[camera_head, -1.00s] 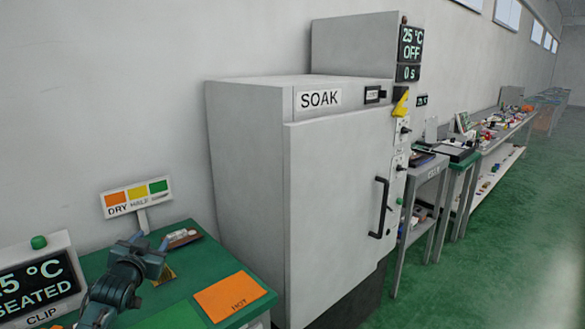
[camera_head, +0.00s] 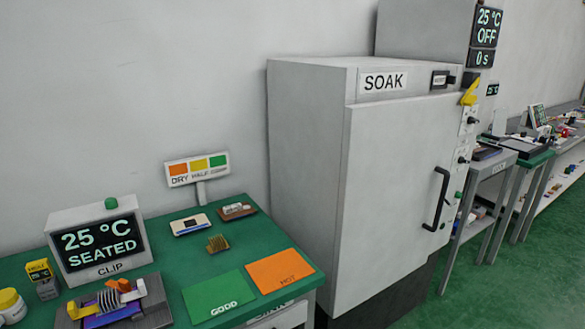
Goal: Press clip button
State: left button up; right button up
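The clip unit (camera_head: 97,243) is a light grey box on the green table at the left. Its dark screen reads "25 °C SEATED", and the word CLIP is printed below. A green button (camera_head: 110,203) sits on its top, with nothing touching it. In front of the unit lies a grey fixture (camera_head: 112,303) with finned plates, orange parts and a blue base. Neither of my grippers shows in the head view.
On the table (camera_head: 152,255) are a green GOOD card (camera_head: 218,297), an orange HOT card (camera_head: 280,270), small trays and a DRY sign (camera_head: 197,168). A yellow-labelled block (camera_head: 41,276) stands left. The large SOAK cabinet (camera_head: 395,190) stands right, door shut.

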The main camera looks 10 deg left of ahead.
aim_at(111, 203)
jog(key=u, duration=1.55)
